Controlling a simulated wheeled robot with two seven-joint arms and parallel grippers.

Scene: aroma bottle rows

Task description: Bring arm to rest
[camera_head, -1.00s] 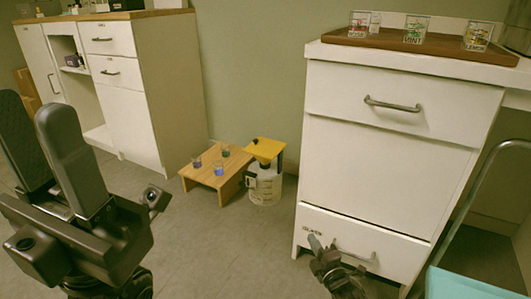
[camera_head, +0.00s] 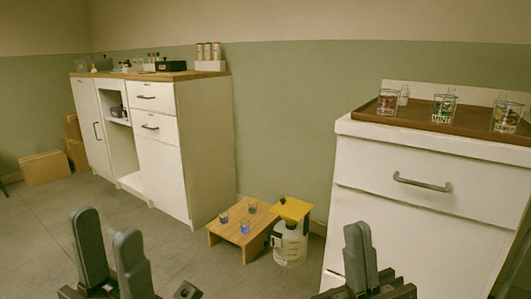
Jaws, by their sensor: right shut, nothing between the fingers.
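My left gripper (camera_head: 107,226) is at the lower left of the head view, its two dark fingers pointing up and standing apart, with nothing between them. My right gripper (camera_head: 357,236) is at the bottom, right of centre, in front of the white drawer cabinet (camera_head: 405,227). Its fingers point up and are together, with nothing held. The arms behind both grippers are mostly below the picture edge.
Several labelled glasses, one marked MINT (camera_head: 443,108), stand on a brown tray (camera_head: 415,119) on the cabinet. A low wooden stand (camera_head: 228,238) with small cups and a white jug (camera_head: 290,246) are on the floor. A long counter (camera_head: 205,150) stands at left.

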